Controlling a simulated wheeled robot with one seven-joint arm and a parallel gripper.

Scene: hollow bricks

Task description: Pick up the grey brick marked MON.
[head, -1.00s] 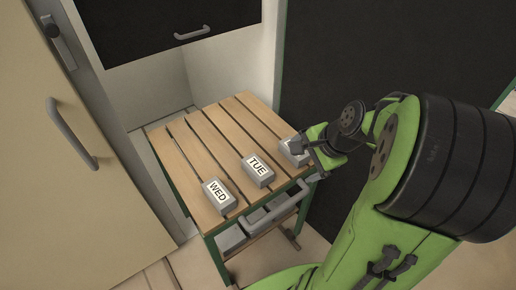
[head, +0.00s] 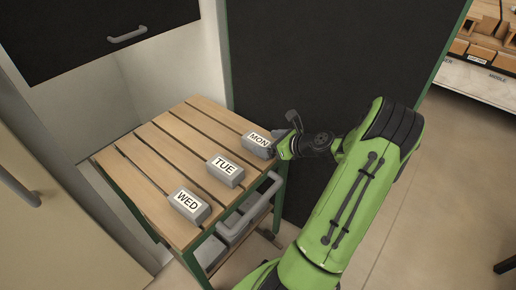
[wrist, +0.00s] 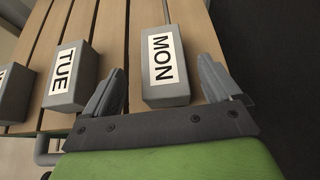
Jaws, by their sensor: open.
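The grey brick marked MON (head: 258,144) lies at the right end of a row of bricks on the slatted wooden table (head: 150,149). In the wrist view the MON brick (wrist: 165,68) sits ahead of my gripper (wrist: 168,85), in the gap between its two fingers. The fingers are spread apart, with the left one near the brick's left side and the right one off its right side. In the head view my gripper (head: 283,144) is at the right edge of the table, beside the MON brick and partly covering its right end.
Grey bricks marked TUE (head: 226,169) and WED (head: 190,205) lie to the left on the same table. A grey handle bar (head: 250,207) runs along the table's front. A dark panel (head: 305,60) stands behind. Shelves with boxes (head: 485,50) are at the far right.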

